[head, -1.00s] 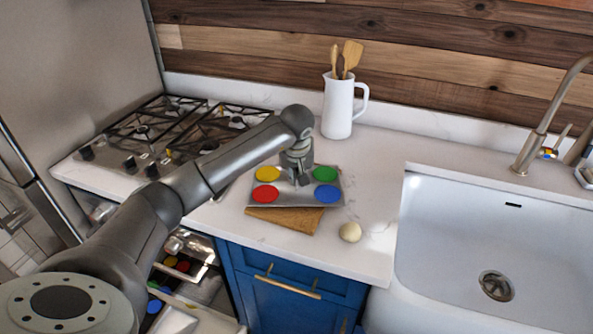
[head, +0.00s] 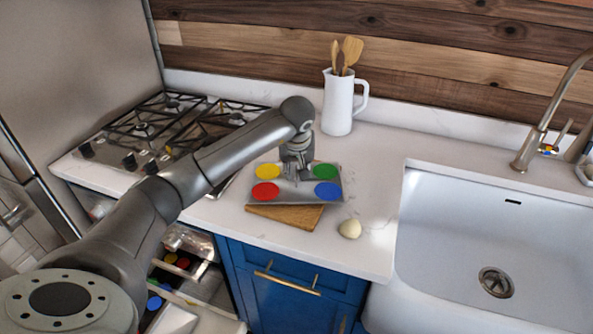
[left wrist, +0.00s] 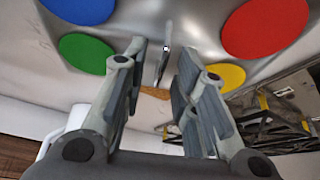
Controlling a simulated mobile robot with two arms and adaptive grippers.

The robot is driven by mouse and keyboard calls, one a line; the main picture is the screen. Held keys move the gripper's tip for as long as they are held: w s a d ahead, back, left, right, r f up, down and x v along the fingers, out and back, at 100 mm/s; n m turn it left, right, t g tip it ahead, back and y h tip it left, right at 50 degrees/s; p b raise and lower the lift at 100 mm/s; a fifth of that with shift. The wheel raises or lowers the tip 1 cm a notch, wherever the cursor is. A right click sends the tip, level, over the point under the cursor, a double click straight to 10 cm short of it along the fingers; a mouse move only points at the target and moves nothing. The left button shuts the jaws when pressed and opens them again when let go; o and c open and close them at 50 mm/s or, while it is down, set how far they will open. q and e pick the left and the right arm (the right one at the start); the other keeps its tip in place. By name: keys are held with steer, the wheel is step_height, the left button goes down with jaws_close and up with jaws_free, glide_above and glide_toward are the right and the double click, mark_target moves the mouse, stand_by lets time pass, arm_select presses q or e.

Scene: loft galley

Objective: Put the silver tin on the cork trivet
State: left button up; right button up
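The silver tin (head: 297,197) is a flat grey piece with yellow, red, green and blue discs and a thin upright handle in the middle. It lies over the cork trivet (head: 287,217), whose brown front edge sticks out below it; the tin overhangs the sides. Contact between them is largely hidden. My left gripper (head: 297,178) is low over the tin's middle. In the left wrist view its fingers (left wrist: 160,85) are open, on either side of the handle (left wrist: 163,62), with gaps on both sides. My right gripper is in no view.
A white jug (head: 339,104) with wooden utensils stands behind the tin. A small cream-coloured round object (head: 349,229) lies at the front right. The gas hob (head: 170,130) is left and the sink (head: 490,230) right. Clear counter lies between the tin and sink.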

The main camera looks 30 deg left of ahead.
arm_select(q)
steer(key=b+v, duration=0.1)
steer(key=v, duration=1)
